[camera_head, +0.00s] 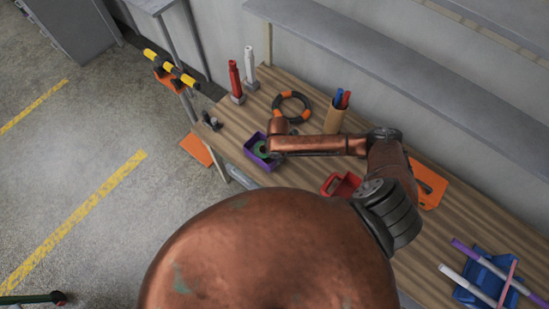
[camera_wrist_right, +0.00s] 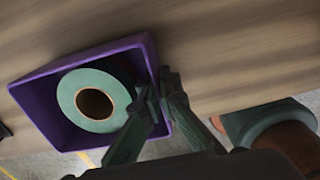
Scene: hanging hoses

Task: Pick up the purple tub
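The purple tub (camera_head: 258,158) stands at the left end of the wooden table, near its front edge. It is an open square tub with a green tape roll in it, clear in the wrist view (camera_wrist_right: 95,98). My right gripper (camera_wrist_right: 162,82) is at the tub's right wall, one dark finger inside and one outside. Its fingertips are close together with the wall between them, so it looks shut on the wall. In the head view my right wrist hides part of the tub's right side. Whether the tub's base touches the table is unclear. My left gripper is not in view.
Behind the tub are a black-and-orange ring (camera_head: 291,107), a pen cup (camera_head: 335,118), and red (camera_head: 235,82) and white (camera_head: 250,68) upright tools. A red container (camera_head: 341,184), orange board (camera_head: 430,186) and blue rack (camera_head: 484,280) lie right. Floor is open left.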

